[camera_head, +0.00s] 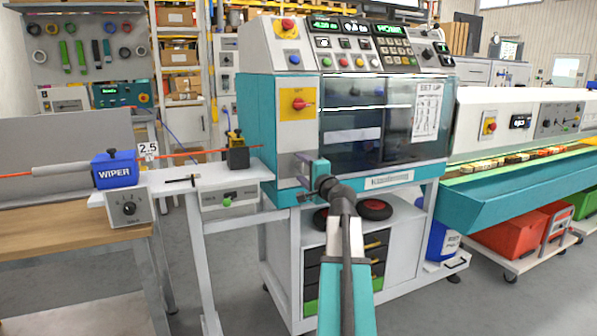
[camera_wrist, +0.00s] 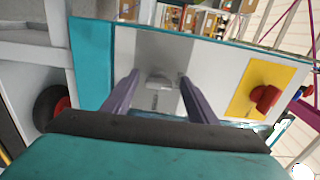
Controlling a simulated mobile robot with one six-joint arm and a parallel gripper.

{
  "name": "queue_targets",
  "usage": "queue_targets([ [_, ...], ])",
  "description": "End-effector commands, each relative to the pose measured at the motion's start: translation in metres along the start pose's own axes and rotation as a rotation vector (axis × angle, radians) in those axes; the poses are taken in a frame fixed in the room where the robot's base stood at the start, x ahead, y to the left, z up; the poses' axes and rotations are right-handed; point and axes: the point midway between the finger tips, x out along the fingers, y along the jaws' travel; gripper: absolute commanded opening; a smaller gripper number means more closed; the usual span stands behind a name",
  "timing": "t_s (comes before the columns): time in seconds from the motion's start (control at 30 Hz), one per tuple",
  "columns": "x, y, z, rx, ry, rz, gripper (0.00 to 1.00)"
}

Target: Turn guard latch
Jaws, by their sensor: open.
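The teal and white machine (camera_head: 257,130) stands in the middle of the head view. My gripper (camera_head: 301,170) is at its lower front left, below the yellow switch plate. In the wrist view my gripper (camera_wrist: 158,80) is open, with a purple-grey finger on each side of a small grey metal piece (camera_wrist: 160,83), which looks like the guard latch. Whether the fingers touch it I cannot tell. In the head view the latch is hidden by my gripper. A dark label lies just below it in the wrist view.
A red rotary switch (camera_head: 299,104) sits on the yellow plate; it also shows right of my fingers in the wrist view (camera_wrist: 263,97). The dark guard window (camera_head: 350,120) is to the right. A blue wiper box (camera_head: 115,169) and red cable stand left.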

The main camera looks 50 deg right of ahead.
Motion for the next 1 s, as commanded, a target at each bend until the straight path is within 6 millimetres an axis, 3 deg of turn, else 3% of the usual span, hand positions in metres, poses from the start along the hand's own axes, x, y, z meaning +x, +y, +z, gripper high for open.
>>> queue_targets([
  [0.37, -0.01, 0.001, -0.001, 0.0, 0.002, 0.001, 0.53],
  [1.0, -0.074, 0.0, 0.001, 0.0, 0.002, 0.0, 0.53],
])
